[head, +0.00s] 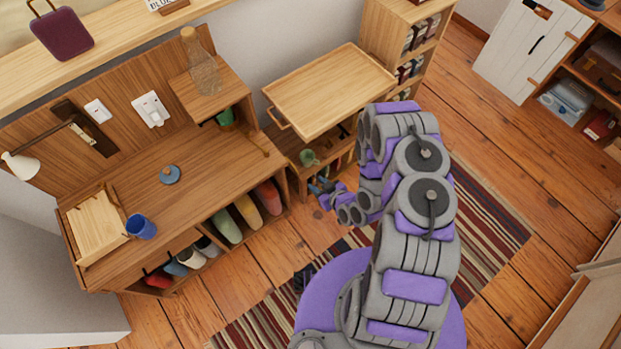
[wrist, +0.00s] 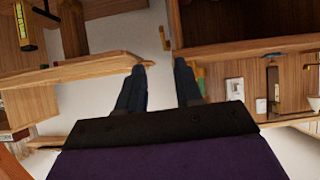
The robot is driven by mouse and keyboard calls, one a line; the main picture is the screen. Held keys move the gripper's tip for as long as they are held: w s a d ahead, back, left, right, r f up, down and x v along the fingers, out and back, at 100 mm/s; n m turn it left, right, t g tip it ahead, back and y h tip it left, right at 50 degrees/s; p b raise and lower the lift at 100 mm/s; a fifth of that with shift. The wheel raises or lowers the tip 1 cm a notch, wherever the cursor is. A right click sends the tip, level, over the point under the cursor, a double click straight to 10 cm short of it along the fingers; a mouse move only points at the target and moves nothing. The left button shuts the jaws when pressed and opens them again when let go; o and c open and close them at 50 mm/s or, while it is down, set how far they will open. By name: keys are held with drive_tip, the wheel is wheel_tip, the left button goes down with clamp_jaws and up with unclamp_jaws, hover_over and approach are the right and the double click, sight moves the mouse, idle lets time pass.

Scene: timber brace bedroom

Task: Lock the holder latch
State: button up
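I cannot make out for certain which part is the holder latch. A small wooden piece (head: 262,147) sits at the right end of the desk, below the raised box shelf, and its shape is too small to tell. My gripper (head: 327,190) is in front of the low shelf unit, to the right of the desk. In the wrist view my gripper (wrist: 159,82) shows two dark fingers apart with nothing visible between them, so it is open. A wooden edge lies beyond the fingertips; whether they touch it is unclear.
The wooden desk (head: 135,193) holds a blue cup (head: 141,227), a blue round item (head: 170,174) and a glass bottle (head: 203,70). A wooden tray (head: 329,88) lies on the low shelf unit. A striped rug (head: 487,216) covers the floor. Open floor lies to the right.

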drive_tip(key=w+d+f+n+g+h, duration=0.2)
drive_tip(key=w+d+f+g+h, duration=0.1)
drive_tip(key=w, duration=0.4)
wheel_tip(320, 180, up, 14)
drive_tip(key=f+m+g+h+p, duration=0.1)
drive_tip(key=m+g+h+p, duration=0.15)
drive_tip(key=g, duration=0.45)
hover_over(296, 170)
drive_tip(key=shift+h, duration=0.45)
wheel_tip(296, 170, down, 17)
drive_tip(key=b, duration=0.5)
drive_tip(key=shift+s+b, duration=0.1)
drive_tip(key=shift+b, duration=0.25)
drive_tip(key=shift+r, duration=0.1)
drive_tip(key=shift+c, duration=0.4)
clamp_jaws()
